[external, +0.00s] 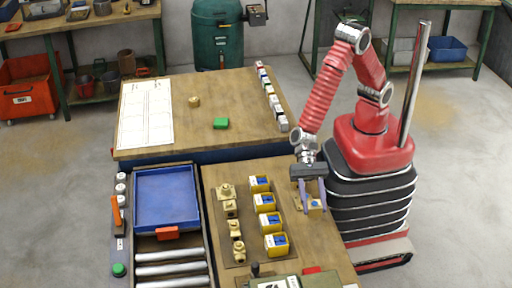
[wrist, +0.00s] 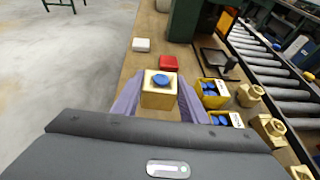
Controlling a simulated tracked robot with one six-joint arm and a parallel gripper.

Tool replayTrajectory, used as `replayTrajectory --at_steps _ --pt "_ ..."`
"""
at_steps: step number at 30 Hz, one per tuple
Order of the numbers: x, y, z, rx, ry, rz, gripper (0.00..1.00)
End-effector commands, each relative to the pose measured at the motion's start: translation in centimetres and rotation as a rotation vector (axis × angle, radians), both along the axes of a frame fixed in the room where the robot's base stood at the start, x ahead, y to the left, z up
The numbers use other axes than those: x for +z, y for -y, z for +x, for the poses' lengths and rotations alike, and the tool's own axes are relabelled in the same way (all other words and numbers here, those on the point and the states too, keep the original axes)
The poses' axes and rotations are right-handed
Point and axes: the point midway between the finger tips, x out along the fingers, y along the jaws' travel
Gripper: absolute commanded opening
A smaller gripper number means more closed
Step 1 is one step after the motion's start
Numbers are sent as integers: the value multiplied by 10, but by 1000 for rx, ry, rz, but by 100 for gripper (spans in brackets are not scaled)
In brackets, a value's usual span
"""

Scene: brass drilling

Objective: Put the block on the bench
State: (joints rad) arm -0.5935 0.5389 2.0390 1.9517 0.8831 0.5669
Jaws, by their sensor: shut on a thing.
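A brass-coloured block (wrist: 159,98) with a round blue top sits between the two purple fingers of my gripper (wrist: 158,104) in the wrist view. My gripper (external: 313,201) is shut on it. In the external view the gripper points down at the right edge of the near wooden bench (external: 318,238), and the block (external: 315,207) shows partly between the fingers. I cannot tell whether the block touches the bench top. A second wooden bench (external: 175,148) stands farther back.
Yellow bins (external: 275,245) with blue parts stand left of my gripper, beside brass fittings (external: 237,250) on a board. The far bench holds a green block (external: 220,123), a small brass piece (external: 194,101) and a white sheet (external: 146,110). A blue tray (external: 167,196) sits by rollers (external: 172,270).

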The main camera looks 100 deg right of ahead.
Motion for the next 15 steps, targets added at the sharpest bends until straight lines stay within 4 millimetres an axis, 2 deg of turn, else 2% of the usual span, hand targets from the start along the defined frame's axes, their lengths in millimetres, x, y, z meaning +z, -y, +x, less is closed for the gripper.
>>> replayTrajectory --at_steps 1,7,15 --pt "0 -13 -8 25 2 3 0" --pt "0 -52 -25 88 3 4 0" --pt "16 -66 -10 90 3 4 0"
